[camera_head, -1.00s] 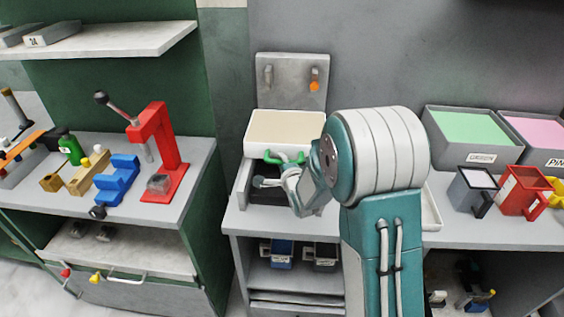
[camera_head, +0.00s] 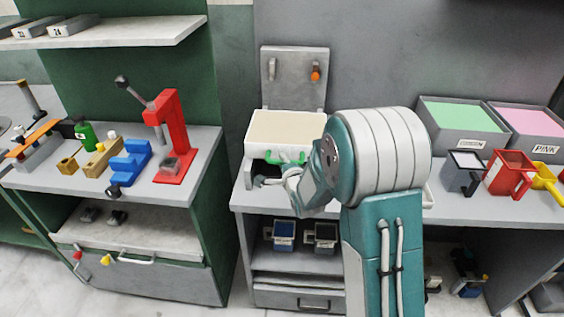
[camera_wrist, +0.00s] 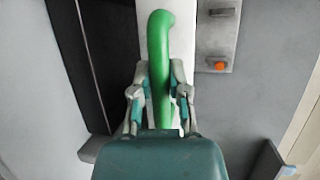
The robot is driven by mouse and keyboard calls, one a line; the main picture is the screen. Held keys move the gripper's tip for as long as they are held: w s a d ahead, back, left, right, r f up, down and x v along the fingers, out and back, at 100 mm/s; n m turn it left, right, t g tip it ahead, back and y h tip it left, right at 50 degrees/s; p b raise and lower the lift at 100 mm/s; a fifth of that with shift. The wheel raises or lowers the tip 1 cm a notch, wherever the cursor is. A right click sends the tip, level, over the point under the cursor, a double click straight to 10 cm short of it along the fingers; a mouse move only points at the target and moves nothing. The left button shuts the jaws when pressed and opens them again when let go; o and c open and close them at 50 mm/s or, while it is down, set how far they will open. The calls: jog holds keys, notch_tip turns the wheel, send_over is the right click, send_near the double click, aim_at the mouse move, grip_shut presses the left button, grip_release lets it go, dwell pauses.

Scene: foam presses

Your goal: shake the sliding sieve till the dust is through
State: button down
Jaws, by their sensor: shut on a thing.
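The sieve (camera_head: 285,127) is a white tray with a beige surface, on a grey frame on the middle bench. Its green handle (camera_head: 288,158) points toward me; in the wrist view the handle (camera_wrist: 158,50) runs between the fingers. My gripper (camera_wrist: 159,82) is shut on the handle. In the head view my gripper (camera_head: 272,181) shows at the front of the sieve, partly hidden by my own arm. The dark space under the sieve shows only in part, and I cannot tell how much dust is through.
A grey back plate (camera_head: 295,75) with an orange knob stands behind the sieve. A red press (camera_head: 172,135) and a blue block (camera_head: 125,165) are on the left bench. Green (camera_head: 463,122) and pink (camera_head: 530,120) powder bins and several scoops are at the right.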

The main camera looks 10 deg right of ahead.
jog(key=shift+w+d+f, duration=0.1)
jog(key=shift+f, duration=0.15)
jog(key=c, duration=0.6)
grip_release()
jog(key=shift+r, duration=0.15)
jog(key=s+r, duration=0.2)
jog(key=s, duration=0.9)
jog(key=shift+s+d, duration=0.3)
jog(key=shift+d, duration=0.15)
